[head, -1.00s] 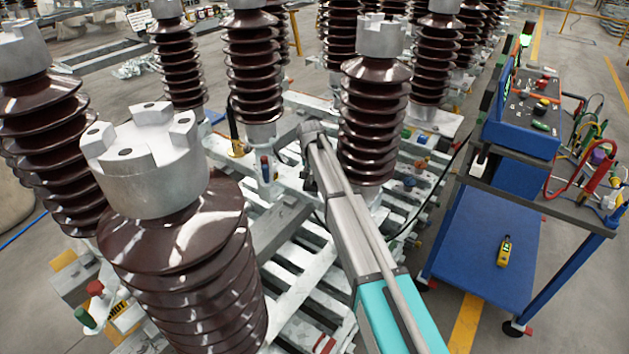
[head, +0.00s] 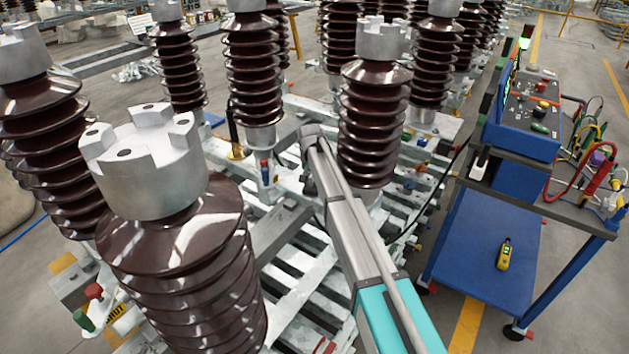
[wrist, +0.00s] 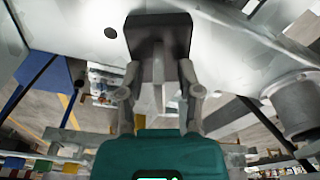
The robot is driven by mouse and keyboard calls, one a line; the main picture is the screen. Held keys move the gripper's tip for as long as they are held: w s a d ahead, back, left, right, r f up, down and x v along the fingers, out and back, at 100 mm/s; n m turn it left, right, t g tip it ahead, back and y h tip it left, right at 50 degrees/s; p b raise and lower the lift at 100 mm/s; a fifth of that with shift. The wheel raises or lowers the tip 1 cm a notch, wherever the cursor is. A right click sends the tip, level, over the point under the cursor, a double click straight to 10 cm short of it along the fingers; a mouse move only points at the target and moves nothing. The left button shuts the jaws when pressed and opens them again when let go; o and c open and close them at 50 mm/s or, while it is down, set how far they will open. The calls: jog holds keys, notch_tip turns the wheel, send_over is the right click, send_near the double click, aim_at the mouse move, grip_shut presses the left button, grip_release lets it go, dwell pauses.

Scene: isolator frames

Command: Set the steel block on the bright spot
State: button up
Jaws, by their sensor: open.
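In the wrist view my gripper (wrist: 158,78) has its two grey fingers apart in front of its teal body. A dark, square-faced block (wrist: 157,34) lies at the fingertips, in front of a pale metal surface (wrist: 75,28). I cannot tell whether this is the steel block, or whether the fingers touch it. In the head view my arm reaches into the frames beside a brown ribbed insulator, and its end is mostly hidden. I cannot make out the bright spot in either view.
A large brown insulator with a grey cap (head: 150,165) stands close at the left. Another insulator (head: 375,120) stands right beside my arm. Slatted pale metal frames (head: 290,285) lie below. A blue cart (head: 480,245) with a yellow meter (head: 504,254) stands at the right.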

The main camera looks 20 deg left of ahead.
aim_at(311, 177)
jog(key=shift+r, duration=0.1)
notch_tip(311, 177, up, 12)
jog(key=s+p, duration=0.1)
jog(key=p, duration=1.1)
jog(key=shift+s, duration=0.25)
